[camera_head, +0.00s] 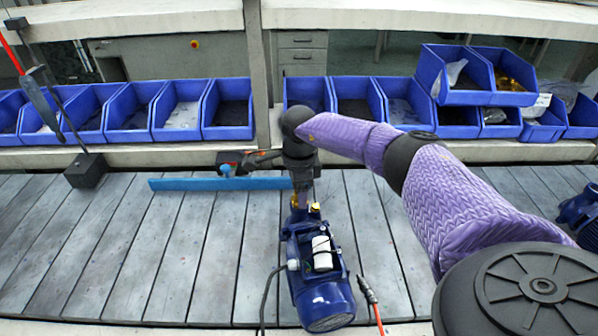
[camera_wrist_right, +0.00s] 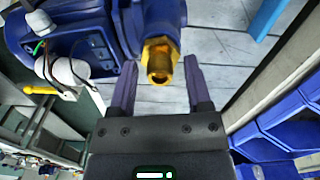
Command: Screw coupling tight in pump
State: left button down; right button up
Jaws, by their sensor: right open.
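The blue pump (camera_head: 325,305) lies on the slatted bench, below my right gripper (camera_head: 302,195) in the head view. The brass coupling (camera_wrist_right: 160,58) sticks out of the pump's blue pipe end in the right wrist view, its open end facing my gripper. In that view my right gripper (camera_wrist_right: 157,75) is open, with one finger on each side of the coupling. Gaps show between the fingers and the brass. In the head view small brass parts show at the pump's top end, partly hidden by the gripper. How deep the coupling sits cannot be told. My left gripper is out of view.
A blue bar (camera_head: 215,184) lies across the bench, left of the gripper. Several blue bins (camera_head: 232,110) line the back. A black block (camera_head: 86,170) stands at left. The bench's left part is mostly clear.

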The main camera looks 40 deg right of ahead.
jog(key=shift+f+n+b, duration=0.1)
jog(key=shift+n+b, duration=0.5)
jog(key=shift+n, duration=1.1)
jog(key=shift+n+b, duration=0.55)
jog(key=shift+n, duration=1.05)
